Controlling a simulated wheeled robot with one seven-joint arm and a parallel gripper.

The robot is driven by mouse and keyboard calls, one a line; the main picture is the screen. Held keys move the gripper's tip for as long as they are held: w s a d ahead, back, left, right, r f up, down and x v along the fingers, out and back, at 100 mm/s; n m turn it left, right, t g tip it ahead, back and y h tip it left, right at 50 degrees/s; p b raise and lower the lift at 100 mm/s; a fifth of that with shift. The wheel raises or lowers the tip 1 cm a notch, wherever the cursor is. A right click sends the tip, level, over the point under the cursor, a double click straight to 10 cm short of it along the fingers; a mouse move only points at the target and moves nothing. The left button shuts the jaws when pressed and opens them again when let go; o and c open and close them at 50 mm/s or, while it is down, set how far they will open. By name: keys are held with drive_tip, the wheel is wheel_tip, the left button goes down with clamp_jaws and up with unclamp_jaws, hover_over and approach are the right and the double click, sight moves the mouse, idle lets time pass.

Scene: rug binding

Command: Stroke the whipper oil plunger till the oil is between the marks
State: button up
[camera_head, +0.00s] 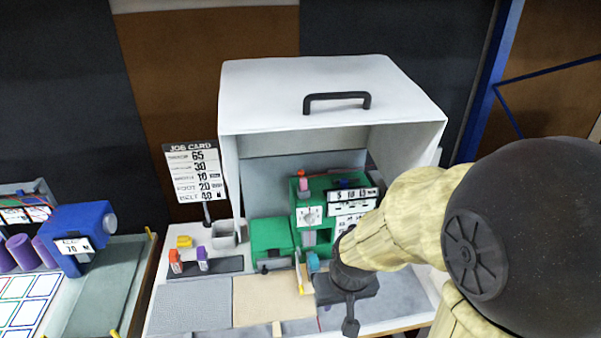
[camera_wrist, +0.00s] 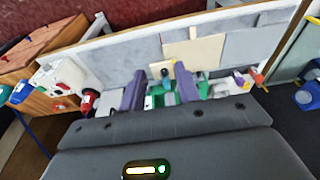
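The green whipper machine (camera_head: 343,190) stands under the white hood, with a dial, a number display and white labels on its front. A small pink-topped part (camera_head: 304,185) stands on its upper left; I cannot tell whether this is the oil plunger. The oil level and its marks are not readable. My gripper (camera_wrist: 160,82) is open, its two purple fingers apart, with green machine parts (camera_wrist: 203,88) seen beyond them. A dark round knob with teal (camera_wrist: 165,73) shows between the fingers, with no visible contact. In the head view my wrist hides the machine's lower right.
The white hood (camera_head: 290,100) with a black handle covers the bench from above and behind. A job card (camera_head: 195,172) stands left. Red and purple bottles (camera_head: 176,262) sit in a dark tray. A beige mat (camera_head: 270,300) lies in front. A blue device (camera_head: 75,238) is far left.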

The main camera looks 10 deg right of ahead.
clamp_jaws()
drive_tip(key=shift+s, duration=0.1)
idle(1.6)
